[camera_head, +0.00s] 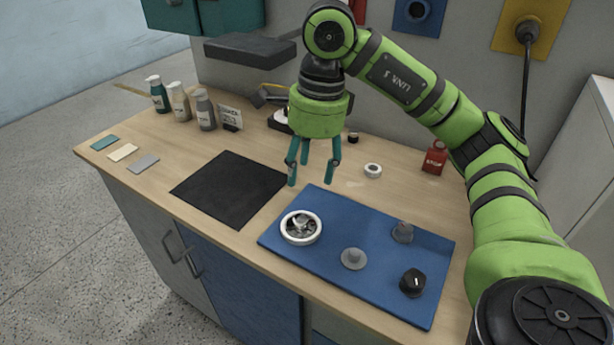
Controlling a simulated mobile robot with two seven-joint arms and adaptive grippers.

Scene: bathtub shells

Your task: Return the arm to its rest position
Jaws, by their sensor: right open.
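My right gripper (313,168) hangs above the wooden counter, fingers pointing down and spread. It is open with nothing between its fingers. Its green arm comes in from the right side of the head view, bends high at the elbow and wrist, and passes over the counter's right part. The fingers are just above the back left edge of the blue mat (335,285). My left gripper is not in view.
The blue mat holds a white-rimmed wheel (301,227), a grey disc (353,258), a grey knob (402,232) and a black knob (412,282). A black mat (229,188) lies left. Bottles (205,110) stand back left. A red container (434,157) stands near my arm.

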